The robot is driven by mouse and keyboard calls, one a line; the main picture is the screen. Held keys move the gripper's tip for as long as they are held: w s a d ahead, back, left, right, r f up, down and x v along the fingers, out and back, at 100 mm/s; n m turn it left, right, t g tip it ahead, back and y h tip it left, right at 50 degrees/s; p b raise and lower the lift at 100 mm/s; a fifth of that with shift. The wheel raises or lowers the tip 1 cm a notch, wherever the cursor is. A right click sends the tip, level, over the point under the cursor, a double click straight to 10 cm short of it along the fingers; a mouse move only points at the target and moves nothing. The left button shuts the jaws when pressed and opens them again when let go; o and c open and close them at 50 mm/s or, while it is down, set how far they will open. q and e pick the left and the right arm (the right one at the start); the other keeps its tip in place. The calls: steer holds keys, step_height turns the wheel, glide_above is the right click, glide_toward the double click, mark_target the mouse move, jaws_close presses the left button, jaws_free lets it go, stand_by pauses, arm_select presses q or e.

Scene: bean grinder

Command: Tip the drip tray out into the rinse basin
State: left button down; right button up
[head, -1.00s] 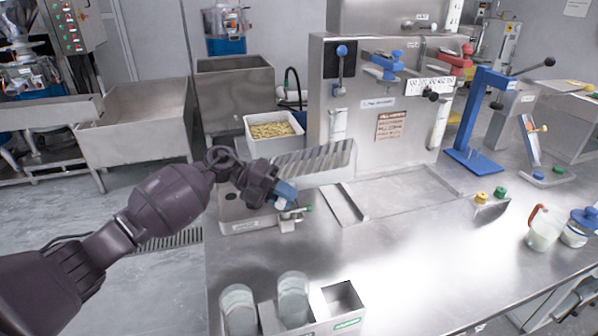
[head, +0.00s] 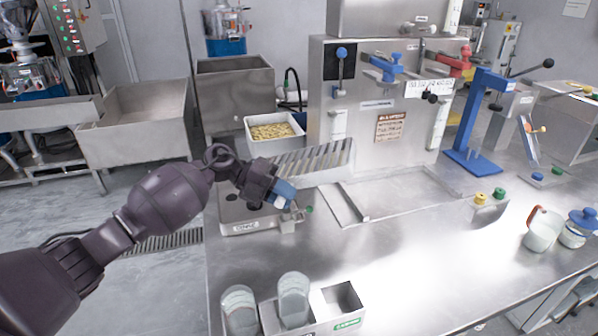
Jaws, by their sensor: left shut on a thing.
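A ribbed steel tray (head: 318,158), which I take as the drip tray, is tilted above the back left of the steel bench. My left gripper (head: 284,193) is at its near left end, shut on it; the wrist hides the exact grip. An empty rectangular recess (head: 400,190) lies in the bench to its right. A deep steel basin (head: 235,88) stands behind the tray, beside a black curved hose; it looks like the rinse basin. Its inside bottom is hidden. My right gripper is not in view.
A white bin of pale beans (head: 273,131) sits between tray and basin. A steel block with holes (head: 250,217) is under my left wrist. The grinder panel (head: 375,115) stands behind. Clear cups (head: 293,298) are in front. A wide trough (head: 137,125) is at left.

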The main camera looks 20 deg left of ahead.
arm_select(q)
steer(key=shift+h+b, duration=0.35)
steer(key=shift+h, duration=0.35)
steer(key=shift+r, duration=0.1)
steer(key=shift+r, duration=0.1)
steer(key=shift+a+r, duration=0.15)
steer(key=shift+r, duration=0.2)
stand_by(0.6)
